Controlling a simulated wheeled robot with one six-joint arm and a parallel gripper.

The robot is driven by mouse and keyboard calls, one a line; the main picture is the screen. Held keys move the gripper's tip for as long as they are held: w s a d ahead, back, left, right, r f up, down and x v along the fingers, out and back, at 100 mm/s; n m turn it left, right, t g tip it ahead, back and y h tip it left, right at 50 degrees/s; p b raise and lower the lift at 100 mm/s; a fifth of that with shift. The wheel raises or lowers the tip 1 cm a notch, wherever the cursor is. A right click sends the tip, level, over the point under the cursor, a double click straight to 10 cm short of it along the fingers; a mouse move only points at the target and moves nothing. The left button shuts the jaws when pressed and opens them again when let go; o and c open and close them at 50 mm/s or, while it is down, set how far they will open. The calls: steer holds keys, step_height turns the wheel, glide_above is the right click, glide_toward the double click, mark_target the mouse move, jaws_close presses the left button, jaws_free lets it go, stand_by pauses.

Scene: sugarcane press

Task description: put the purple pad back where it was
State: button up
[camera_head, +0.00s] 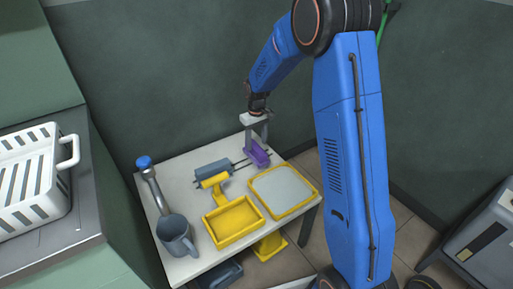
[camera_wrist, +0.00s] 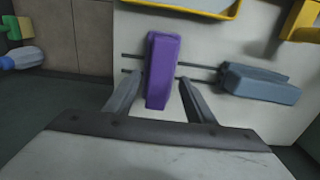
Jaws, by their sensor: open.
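The purple pad (camera_head: 258,154) lies at the back right of the white table, on or beside two thin dark rods. In the wrist view the purple pad (camera_wrist: 161,70) sits across the rods, its near end between my fingers. My gripper (camera_head: 257,138) is over the pad at the table's back edge. In the wrist view my gripper (camera_wrist: 158,98) is open, with a finger on each side of the pad and a visible gap to each. A grey-blue pad (camera_head: 213,169) lies to the left along the same rods; it also shows at right in the wrist view (camera_wrist: 258,83).
A dark wall stands close behind the table. A white basket (camera_head: 30,185) is on the left counter.

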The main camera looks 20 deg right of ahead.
mark_target(256, 147)
step_height(256, 147, up, 8)
steer(key=s+d+r+m+t, duration=0.1)
steer(key=s+d+r, duration=0.1)
steer(key=s+r, duration=0.65)
steer(key=s+d+r+m+t, duration=0.1)
steer(key=s+d+r, duration=0.1)
steer(key=s+r, duration=0.65)
steer(key=s+d+f+t, duration=0.1)
steer(key=s, duration=1.2)
steer(key=s+d+f+m+t, duration=0.1)
steer(key=s+d, duration=0.1)
steer(key=s, duration=1.1)
steer(key=shift+m+t, duration=0.3)
steer(key=shift+t, duration=0.1)
